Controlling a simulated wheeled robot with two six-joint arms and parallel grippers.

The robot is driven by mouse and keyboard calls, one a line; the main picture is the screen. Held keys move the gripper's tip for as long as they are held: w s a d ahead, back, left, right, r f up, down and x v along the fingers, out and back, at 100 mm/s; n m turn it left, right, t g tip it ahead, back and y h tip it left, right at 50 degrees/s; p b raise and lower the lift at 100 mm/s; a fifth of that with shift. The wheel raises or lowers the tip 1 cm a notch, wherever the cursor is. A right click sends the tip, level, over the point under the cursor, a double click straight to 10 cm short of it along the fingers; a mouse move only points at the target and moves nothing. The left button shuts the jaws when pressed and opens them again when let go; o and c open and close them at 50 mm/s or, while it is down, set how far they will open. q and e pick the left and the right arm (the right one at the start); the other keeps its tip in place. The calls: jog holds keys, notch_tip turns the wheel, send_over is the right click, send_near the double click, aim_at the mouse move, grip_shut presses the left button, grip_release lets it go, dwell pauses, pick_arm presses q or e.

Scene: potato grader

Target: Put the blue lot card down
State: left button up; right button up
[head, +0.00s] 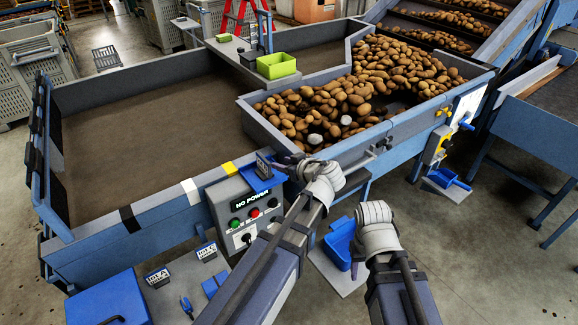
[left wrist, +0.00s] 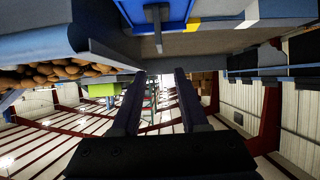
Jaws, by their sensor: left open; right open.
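A small dark upright card-like piece (head: 264,163) stands on a blue pad (head: 262,180) atop the control box (head: 240,215); I take it for the blue lot card, but its face is too small to read. The blue pad also shows in the left wrist view (left wrist: 178,10), with a dark upright piece (left wrist: 157,28) against it. My left gripper (head: 284,164) is just right of the card. In the left wrist view the left gripper's fingers (left wrist: 154,85) are apart with nothing between them. My right gripper (head: 374,212) is open and empty, lower right, over the floor.
The control box reads NO POWER. Two small labelled cards (head: 157,277) (head: 206,251) stand on a grey shelf at lower left. A blue bin (head: 340,243) is between my arms. Potatoes (head: 330,105) fill the hopper behind; the wide brown bed (head: 150,130) is empty.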

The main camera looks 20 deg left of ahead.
pick_arm(q)
jog(key=s+d+f+m+g+h, duration=0.4)
jog(key=s+d+f+m, duration=0.2)
jog(key=s, duration=0.4)
jog(key=s+d+f+m+g+h, duration=0.4)
jog(key=s+d+m, duration=0.4)
jog(key=s+d, duration=0.2)
jog(key=shift+s+d+f+h, duration=0.2)
jog(key=shift+s+f+h, duration=0.2)
jog(key=shift+s+f, duration=0.45)
